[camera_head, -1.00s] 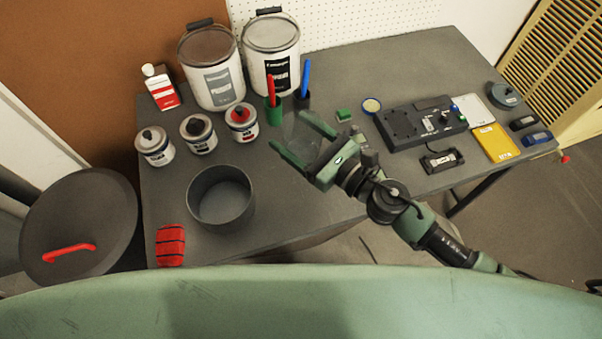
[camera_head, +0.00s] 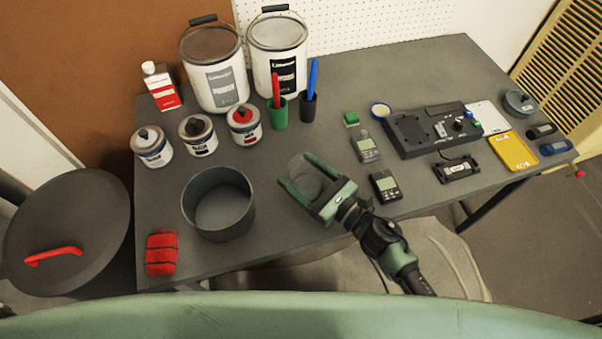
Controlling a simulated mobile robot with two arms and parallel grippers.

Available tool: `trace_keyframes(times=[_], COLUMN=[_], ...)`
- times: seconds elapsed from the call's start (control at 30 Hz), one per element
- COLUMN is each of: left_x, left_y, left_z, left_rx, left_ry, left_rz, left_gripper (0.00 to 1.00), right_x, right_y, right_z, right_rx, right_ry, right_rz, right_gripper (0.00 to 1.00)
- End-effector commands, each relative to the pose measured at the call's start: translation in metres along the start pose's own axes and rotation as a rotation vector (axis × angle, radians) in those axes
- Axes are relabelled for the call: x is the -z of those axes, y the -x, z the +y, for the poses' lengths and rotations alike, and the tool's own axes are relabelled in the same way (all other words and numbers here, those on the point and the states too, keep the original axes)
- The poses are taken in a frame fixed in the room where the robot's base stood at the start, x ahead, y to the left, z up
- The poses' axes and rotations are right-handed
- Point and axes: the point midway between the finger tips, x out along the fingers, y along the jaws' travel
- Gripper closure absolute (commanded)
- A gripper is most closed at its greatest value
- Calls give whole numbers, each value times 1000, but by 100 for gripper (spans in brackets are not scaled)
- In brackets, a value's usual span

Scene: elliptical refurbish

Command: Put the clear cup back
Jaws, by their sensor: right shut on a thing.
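The clear cup (camera_head: 306,178) is a faint, see-through shape between the fingers of my right gripper (camera_head: 299,174). The right gripper is shut on it, over the front middle of the table, to the right of the round dark grey pot. The cup's outline is hard to make out, and I cannot tell whether its base touches the table. My left gripper is not in view.
An open dark pot (camera_head: 218,207) and a red cloth roll (camera_head: 161,253) lie to the left. Small cans (camera_head: 198,134) and large paint buckets (camera_head: 215,68) stand behind. A green pen cup (camera_head: 278,114), handheld meters (camera_head: 385,187) and a black device (camera_head: 428,128) are nearby.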

Motion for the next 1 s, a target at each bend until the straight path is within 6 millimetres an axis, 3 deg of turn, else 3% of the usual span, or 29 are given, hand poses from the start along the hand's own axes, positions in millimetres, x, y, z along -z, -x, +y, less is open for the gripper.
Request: trace_keyframes(times=[0.3, 0.33, 0.4, 0.8, 1.0], left_x=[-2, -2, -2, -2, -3], left_y=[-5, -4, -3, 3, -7], left_z=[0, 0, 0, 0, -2], left_rx=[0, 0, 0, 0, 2], left_ry=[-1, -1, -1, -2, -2], left_rz=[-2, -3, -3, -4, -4], left_gripper=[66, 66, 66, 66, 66], right_x=[3, 3, 2, -4, 3], right_y=[0, 0, 0, 0, 34], right_z=[0, 0, 0, 0, 0], right_rx=[0, 0, 0, 0, 0], right_ry=[1, 1, 1, 1, 2], right_rz=[0, 0, 0, 0, 5], right_gripper=[74, 26, 6, 6, 6])
